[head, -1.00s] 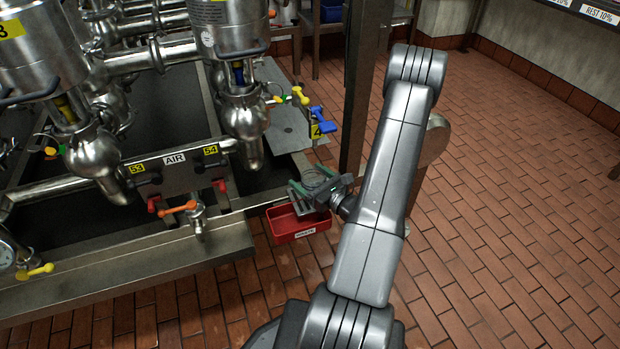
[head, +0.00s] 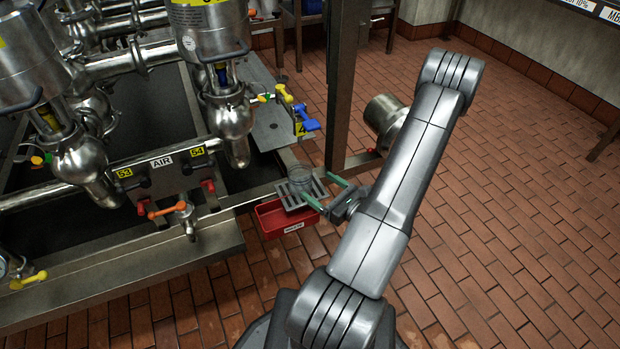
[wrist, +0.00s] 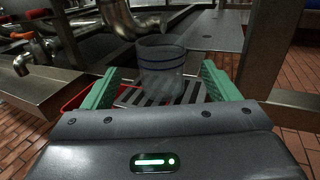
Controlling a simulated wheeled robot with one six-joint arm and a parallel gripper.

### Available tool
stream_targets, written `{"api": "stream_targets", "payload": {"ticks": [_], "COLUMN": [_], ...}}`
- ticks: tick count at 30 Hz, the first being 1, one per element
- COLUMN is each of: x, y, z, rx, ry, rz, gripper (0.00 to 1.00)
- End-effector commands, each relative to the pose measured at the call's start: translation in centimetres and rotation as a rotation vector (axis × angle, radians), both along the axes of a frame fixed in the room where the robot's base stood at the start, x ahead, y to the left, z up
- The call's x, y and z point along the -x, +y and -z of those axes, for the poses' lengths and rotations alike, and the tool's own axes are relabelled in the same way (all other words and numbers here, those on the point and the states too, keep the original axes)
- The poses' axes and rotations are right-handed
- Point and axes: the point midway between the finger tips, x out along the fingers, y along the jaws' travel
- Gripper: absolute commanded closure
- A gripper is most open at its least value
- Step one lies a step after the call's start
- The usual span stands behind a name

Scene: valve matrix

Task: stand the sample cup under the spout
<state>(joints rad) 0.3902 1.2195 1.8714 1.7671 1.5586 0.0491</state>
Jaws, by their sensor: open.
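The clear sample cup (head: 300,177) stands upright on a slatted grate (head: 312,192) over a red bin. My gripper (head: 325,191) is open to the cup's right in the head view, its green fingers pulled back from it. In the wrist view the cup (wrist: 162,70) is upright on the grate (wrist: 150,97), beyond and between the open fingers (wrist: 160,82), with gaps on both sides. A curved steel pipe (wrist: 122,20) hangs behind and left of the cup. I cannot tell whether its mouth is the spout or is above the cup.
The red bin (head: 283,221) sits below the grate. The steel frame (head: 190,245) with valves 53 and 54 stands left. A dark upright post (head: 343,90) rises behind the cup, and a steel cylinder (head: 386,118) lies behind my arm. The tiled floor at right is clear.

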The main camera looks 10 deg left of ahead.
Motion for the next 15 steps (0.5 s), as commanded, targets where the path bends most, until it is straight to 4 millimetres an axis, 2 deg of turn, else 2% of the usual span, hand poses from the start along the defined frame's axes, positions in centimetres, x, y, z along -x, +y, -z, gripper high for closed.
{"api": "stream_targets", "payload": {"ticks": [6,15], "x": [1.0,1.2], "y": [-1.5,-1.7], "z": [0.0,0.0], "rx": [-0.001,0.000], "ry": [0.001,0.000], "rz": [0.001,-0.001], "gripper": [0.18,0.18]}}
